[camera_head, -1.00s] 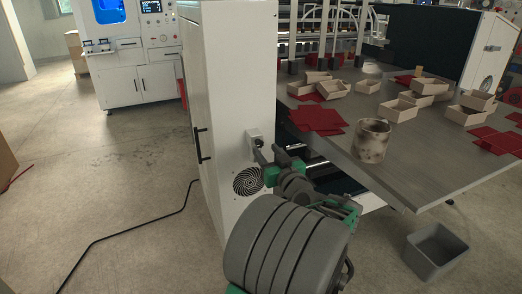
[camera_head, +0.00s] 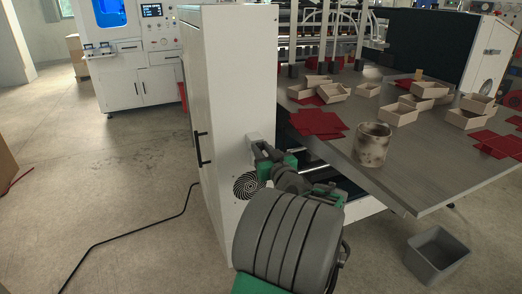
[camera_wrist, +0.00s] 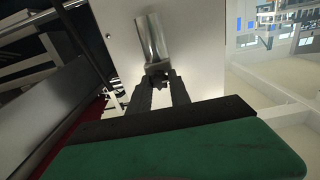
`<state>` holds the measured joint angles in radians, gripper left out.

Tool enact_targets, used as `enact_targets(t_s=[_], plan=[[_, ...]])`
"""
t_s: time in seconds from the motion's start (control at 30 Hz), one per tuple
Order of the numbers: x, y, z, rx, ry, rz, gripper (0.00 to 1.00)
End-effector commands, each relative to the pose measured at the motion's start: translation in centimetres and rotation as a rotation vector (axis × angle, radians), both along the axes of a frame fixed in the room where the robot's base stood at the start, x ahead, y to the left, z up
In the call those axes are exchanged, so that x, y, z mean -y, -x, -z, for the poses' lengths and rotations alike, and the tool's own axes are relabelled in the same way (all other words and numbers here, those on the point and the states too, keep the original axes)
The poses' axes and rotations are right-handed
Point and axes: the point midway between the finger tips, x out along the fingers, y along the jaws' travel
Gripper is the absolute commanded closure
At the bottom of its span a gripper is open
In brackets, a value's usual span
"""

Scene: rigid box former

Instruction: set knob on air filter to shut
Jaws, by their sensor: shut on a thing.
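The air filter is a small unit on the right side panel of the white cabinet; its pale block (camera_head: 253,139) shows in the head view. In the wrist view a shiny metal cylinder (camera_wrist: 152,38), seemingly its body, stands out against the white panel. My gripper (camera_wrist: 158,84) has its two dark fingers closed in around a small dark piece just below the cylinder, seemingly the knob. The fingers mostly hide that piece, so its setting cannot be read. In the head view my gripper (camera_head: 260,150) is at the panel, just below the block.
A grey table (camera_head: 430,165) to the right bears a mottled round pot (camera_head: 372,145), open boxes and red sheets. A grey bin (camera_head: 437,255) stands on the floor. A black cable crosses the open floor at left.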

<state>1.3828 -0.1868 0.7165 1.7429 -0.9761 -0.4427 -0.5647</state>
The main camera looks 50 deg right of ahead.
Motion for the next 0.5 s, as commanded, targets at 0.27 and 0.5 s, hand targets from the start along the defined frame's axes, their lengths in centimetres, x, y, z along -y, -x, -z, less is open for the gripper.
enact_targets(t_s=[0.27,0.5], plan=[[-0.08,-0.06,0.02,0.001,-0.001,-0.002,1.00],[-0.25,-0.17,0.03,0.006,-0.012,-0.005,1.00]])
